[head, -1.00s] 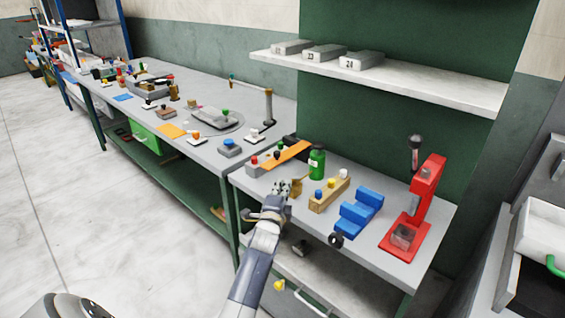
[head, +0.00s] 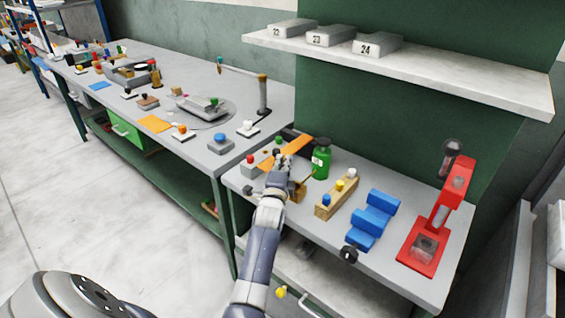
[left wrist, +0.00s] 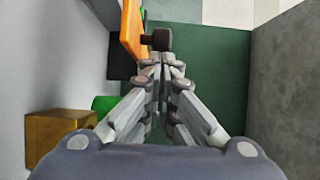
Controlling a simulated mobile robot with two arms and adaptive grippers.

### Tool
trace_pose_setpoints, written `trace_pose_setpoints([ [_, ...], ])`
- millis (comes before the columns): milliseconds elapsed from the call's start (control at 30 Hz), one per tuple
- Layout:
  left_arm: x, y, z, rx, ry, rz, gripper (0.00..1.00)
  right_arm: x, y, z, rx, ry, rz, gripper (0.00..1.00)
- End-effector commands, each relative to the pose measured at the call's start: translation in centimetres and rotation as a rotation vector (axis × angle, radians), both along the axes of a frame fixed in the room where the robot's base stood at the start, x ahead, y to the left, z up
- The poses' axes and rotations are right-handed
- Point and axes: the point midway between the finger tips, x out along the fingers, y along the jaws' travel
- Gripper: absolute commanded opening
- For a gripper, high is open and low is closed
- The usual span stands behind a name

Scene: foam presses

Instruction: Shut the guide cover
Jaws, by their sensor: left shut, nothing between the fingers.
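The orange guide cover (head: 296,147) is a long flat plate over a grey base at the left end of the near bench. It slants up to the right in the head view; I cannot tell its exact angle. In the left wrist view the cover (left wrist: 132,30) shows at the top, beside a dark knob (left wrist: 158,39). My left gripper (head: 283,159) is at the cover's near side, shut and empty. Its fingertips (left wrist: 160,66) point toward the knob; touching or apart is unclear. The gripper hides part of the cover and base. My right gripper is not in view.
A green bottle (head: 322,160) stands just right of the cover. A small brown block (head: 299,193) is near my left wrist. Farther right are a wooden peg block (head: 334,201), a blue block (head: 372,218) and a red press (head: 437,220). A shelf (head: 440,76) hangs above.

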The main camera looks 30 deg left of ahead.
Motion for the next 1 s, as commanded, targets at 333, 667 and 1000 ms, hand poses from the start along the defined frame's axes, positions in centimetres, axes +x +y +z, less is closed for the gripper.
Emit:
trace_pose_setpoints([
  [333,0.0,-0.2,0.0,-0.001,0.000,-0.001,0.00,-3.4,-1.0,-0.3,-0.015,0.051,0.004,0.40],
  [667,0.2,2.0,-0.1,0.004,0.001,-0.001,0.00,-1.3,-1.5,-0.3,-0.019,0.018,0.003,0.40],
  [1000,0.7,8.0,-0.1,0.003,0.000,-0.001,0.00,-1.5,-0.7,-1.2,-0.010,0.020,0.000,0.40],
])
